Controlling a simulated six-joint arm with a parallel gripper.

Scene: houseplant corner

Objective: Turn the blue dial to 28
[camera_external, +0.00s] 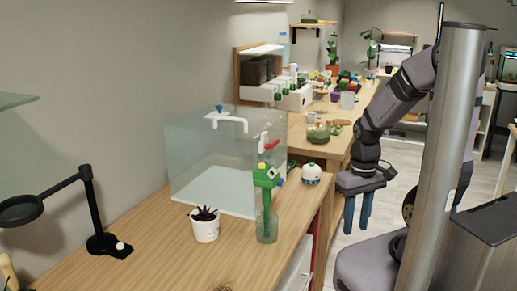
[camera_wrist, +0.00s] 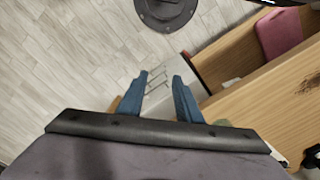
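No dial with readable numbers shows in either view. A small blue part (camera_external: 279,181) sits beside the green-topped bottle (camera_external: 266,205) near the table's right edge; I cannot tell if it is the dial. Another small blue part (camera_external: 219,107) tops the white tap on the glass tank. My gripper (camera_external: 357,209) hangs with its blue fingers down, right of the table edge and apart from these things. In the wrist view my gripper (camera_wrist: 160,76) is open and empty, with floor and a grey surface between and beyond its fingers.
The glass tank (camera_external: 210,175) stands against the wall, with a red-handled tap (camera_external: 270,146) at its right. A potted plant (camera_external: 204,226), a white round device (camera_external: 311,174) and a black magnifier stand (camera_external: 103,243) are on the wooden table (camera_external: 165,255). Floor (camera_wrist: 60,60) lies below my gripper.

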